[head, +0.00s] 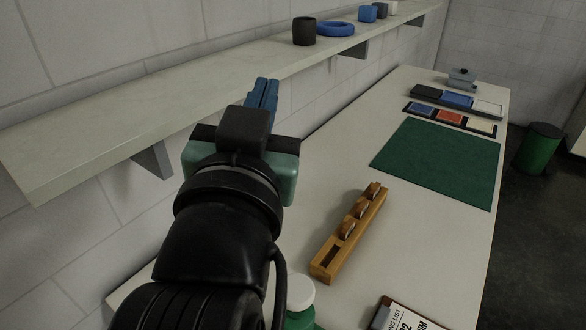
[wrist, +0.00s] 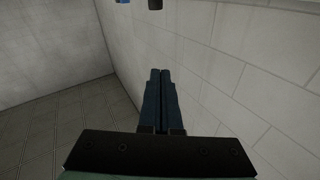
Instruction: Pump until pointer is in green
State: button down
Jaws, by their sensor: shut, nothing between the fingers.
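My gripper (head: 265,85) is raised in front of the wall shelf in the head view, with its blue fingers pressed together and empty. The shut fingers also show in the wrist view (wrist: 161,75), pointing along the tiled wall. I see no gauge, pointer or green zone in either view. A white-capped green container (head: 300,293) stands at the near end of the table, partly cut off by my arm and the frame edge; I cannot tell whether it is a pump.
The table (head: 300,190) carries a wooden rack (head: 325,262), a green mat (head: 440,160), coloured trays (head: 450,116), a small grey-blue lidded item (head: 462,77) and a clipboard (head: 400,316). The shelf (head: 200,95) holds a dark cup (head: 304,31) and blue ring (head: 335,29). A green bin (head: 536,150) stands right.

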jog(key=s+f+m+g+h+p, duration=0.2)
jog(key=s+f+g+p, duration=0.2)
jog(key=s+f+g, duration=0.1)
jog(key=s+a+f+m+g+h+p, duration=0.1)
jog(key=s+f+g+p, duration=0.4)
jog(key=f, duration=0.5)
jog(key=shift+a+m+g+h, duration=0.3)
jog(key=shift+m+g+h, duration=0.3)
jog(key=shift+g, duration=0.5)
jog(key=shift+s+f, duration=0.1)
jog(key=shift+f, duration=0.05)
send_over(299, 281)
jog(key=s+a, duration=0.1)
jog(key=s, duration=0.1)
jog(key=f, duration=0.3)
jog(key=f+b, duration=0.1)
jog(key=f, duration=0.3)
jog(key=shift+s+a, duration=0.1)
jog(key=shift+a, duration=0.1)
notch_tip(299, 281, down, 2)
jog(key=shift+f+p, duration=0.25)
jog(key=shift+p, duration=0.2)
jog(key=shift+f, duration=0.8)
